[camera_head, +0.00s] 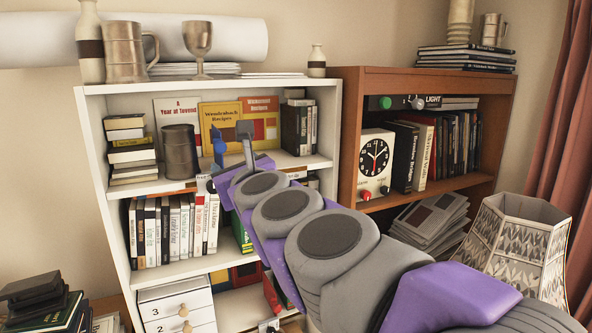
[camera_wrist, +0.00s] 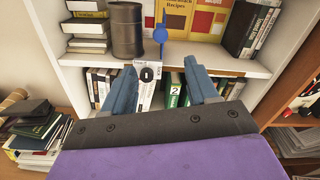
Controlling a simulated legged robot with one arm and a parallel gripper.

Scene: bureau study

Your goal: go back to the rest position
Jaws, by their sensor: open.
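My gripper (camera_wrist: 160,84) is open in the wrist view, its two blue-grey fingers spread with nothing held between them. It points at the white bookcase (camera_head: 210,88). In the head view my purple and grey arm reaches from the lower right towards this bookcase, and the arm partly hides the gripper. A small blue object (camera_wrist: 160,35) stands on the upper shelf beyond the fingertips, and it also shows in the head view (camera_head: 218,148). A white item with a black ring (camera_wrist: 149,73) shows between the fingers, below the shelf edge.
A dark metal canister (camera_head: 180,152) and stacked books (camera_head: 130,150) stand on the upper shelf. A brown bookcase (camera_head: 348,130) with a clock (camera_head: 374,158) is to the right. A patterned lampshade (camera_head: 517,245) stands near my arm. More books (camera_head: 45,303) lie at lower left.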

